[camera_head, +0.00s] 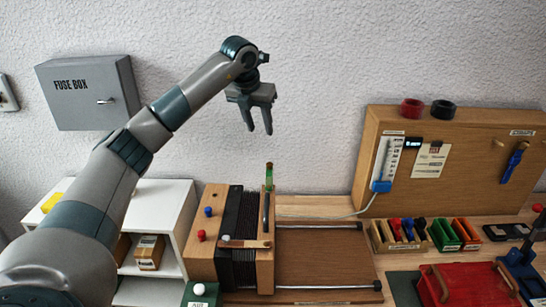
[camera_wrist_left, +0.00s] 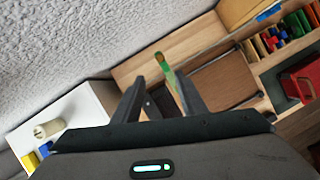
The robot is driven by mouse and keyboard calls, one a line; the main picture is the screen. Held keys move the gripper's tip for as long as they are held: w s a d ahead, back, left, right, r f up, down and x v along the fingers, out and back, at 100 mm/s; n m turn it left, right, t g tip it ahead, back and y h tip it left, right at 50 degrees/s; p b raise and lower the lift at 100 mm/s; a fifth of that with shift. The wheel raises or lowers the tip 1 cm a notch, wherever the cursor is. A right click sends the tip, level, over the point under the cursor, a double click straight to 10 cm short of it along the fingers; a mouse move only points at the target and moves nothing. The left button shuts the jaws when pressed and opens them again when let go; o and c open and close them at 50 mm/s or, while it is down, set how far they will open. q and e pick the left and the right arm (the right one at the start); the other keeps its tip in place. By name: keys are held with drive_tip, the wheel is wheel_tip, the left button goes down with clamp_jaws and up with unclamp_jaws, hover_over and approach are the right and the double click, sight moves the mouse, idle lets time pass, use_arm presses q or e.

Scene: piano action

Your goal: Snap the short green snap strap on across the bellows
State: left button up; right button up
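The green strap (camera_head: 269,178) stands up at the back end of the wooden board right of the black pleated bellows (camera_head: 238,215). My left gripper (camera_head: 259,132) hangs in the air above and slightly left of the strap, fingers down, spread apart and empty. In the left wrist view the strap (camera_wrist_left: 161,60) shows beyond the fingertips (camera_wrist_left: 157,76), and the right finger hides part of it. A brown strap (camera_head: 248,244) lies across the front of the bellows. My right gripper is not in view.
Red (camera_head: 201,235) and blue (camera_head: 208,211) knobs sit on the wooden block left of the bellows. A white shelf (camera_head: 160,215) stands at left. Colored bins (camera_head: 400,235), a red box (camera_head: 468,284) and an upright wooden board (camera_head: 450,160) are at right.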

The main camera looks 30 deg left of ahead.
use_arm(q)
drive_tip(key=p, duration=0.7)
approach(269, 164)
drive_tip(key=x, duration=0.6)
drive_tip(key=shift+w, duration=0.15)
drive_tip(key=shift+w+f, duration=0.2)
drive_tip(key=shift+f, duration=0.45)
clamp_jaws()
